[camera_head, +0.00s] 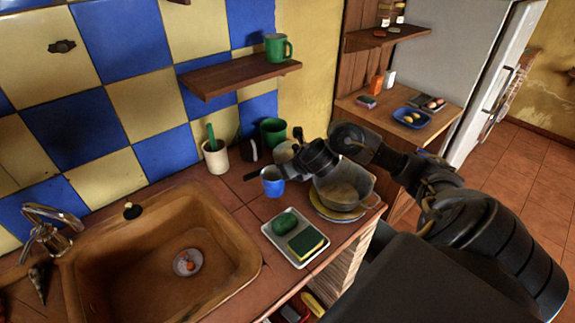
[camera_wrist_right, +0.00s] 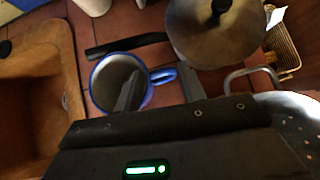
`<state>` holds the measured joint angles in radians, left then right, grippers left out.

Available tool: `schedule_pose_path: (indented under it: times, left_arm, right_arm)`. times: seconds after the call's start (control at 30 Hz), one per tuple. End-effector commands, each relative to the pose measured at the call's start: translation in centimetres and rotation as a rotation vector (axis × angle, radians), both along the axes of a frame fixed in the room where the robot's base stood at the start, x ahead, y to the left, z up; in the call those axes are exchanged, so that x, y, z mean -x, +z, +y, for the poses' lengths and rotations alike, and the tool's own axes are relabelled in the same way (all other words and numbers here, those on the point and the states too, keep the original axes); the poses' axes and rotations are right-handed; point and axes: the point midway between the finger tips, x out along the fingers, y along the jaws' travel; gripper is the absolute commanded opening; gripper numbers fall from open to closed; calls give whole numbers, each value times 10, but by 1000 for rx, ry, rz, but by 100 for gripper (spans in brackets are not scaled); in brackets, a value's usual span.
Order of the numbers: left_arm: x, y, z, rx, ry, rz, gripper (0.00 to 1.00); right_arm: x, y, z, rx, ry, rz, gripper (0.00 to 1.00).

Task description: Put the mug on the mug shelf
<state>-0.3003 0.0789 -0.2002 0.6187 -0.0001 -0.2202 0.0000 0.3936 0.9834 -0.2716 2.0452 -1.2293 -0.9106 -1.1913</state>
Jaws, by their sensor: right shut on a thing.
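The blue mug (camera_head: 272,182) with a pale inside is upright at the counter's back, right of the sink. My right gripper (camera_head: 284,172) reaches it from the right. In the right wrist view, one finger of the gripper (camera_wrist_right: 160,90) is inside the mug (camera_wrist_right: 95,78) and the other is outside, with the handle side between them. It is shut on the mug. I cannot tell whether the mug's base touches the counter. The wooden wall shelf (camera_head: 232,77) is above, with a green mug (camera_head: 276,48) at its right end and bare wood to the left. My left gripper is not in view.
A pale utensil cup (camera_head: 215,158) and a dark green mug (camera_head: 272,130) stand behind the blue mug. A lidded pan (camera_wrist_right: 222,38) is close by. A colander (camera_head: 345,188) stands right, a sponge tray (camera_head: 278,246) in front, the sink (camera_head: 235,250) left.

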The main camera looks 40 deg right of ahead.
Motion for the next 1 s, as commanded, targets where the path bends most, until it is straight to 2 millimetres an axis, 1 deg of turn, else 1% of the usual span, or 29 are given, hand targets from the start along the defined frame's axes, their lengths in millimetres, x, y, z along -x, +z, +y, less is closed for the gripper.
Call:
schedule_pose_path:
  times: [0.03, 0.23, 0.3, 0.4, 0.5, 0.87, 0.9, 1.0]
  left_arm:
    - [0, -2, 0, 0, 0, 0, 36]
    - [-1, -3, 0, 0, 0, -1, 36]
    - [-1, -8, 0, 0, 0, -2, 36]
    - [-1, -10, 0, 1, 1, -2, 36]
    - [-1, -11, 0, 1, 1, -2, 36]
    - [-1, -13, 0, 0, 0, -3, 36]
    - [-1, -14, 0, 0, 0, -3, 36]
    - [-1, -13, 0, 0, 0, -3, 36]
  right_arm:
    - [-2, -3, -1, 0, -1, -1, 6]
    - [-5, -6, -3, 1, -1, -2, 6]
    - [-10, -15, -5, -1, -3, 0, 6]
    - [-8, -31, -4, -2, -3, 4, 6]
    - [-8, -39, -4, -2, -1, 1, 6]
    - [-9, -42, -4, 2, 0, -3, 6]
    - [-9, -43, -4, 2, 1, -2, 42]
    - [-9, -42, -4, 2, 1, -1, 55]
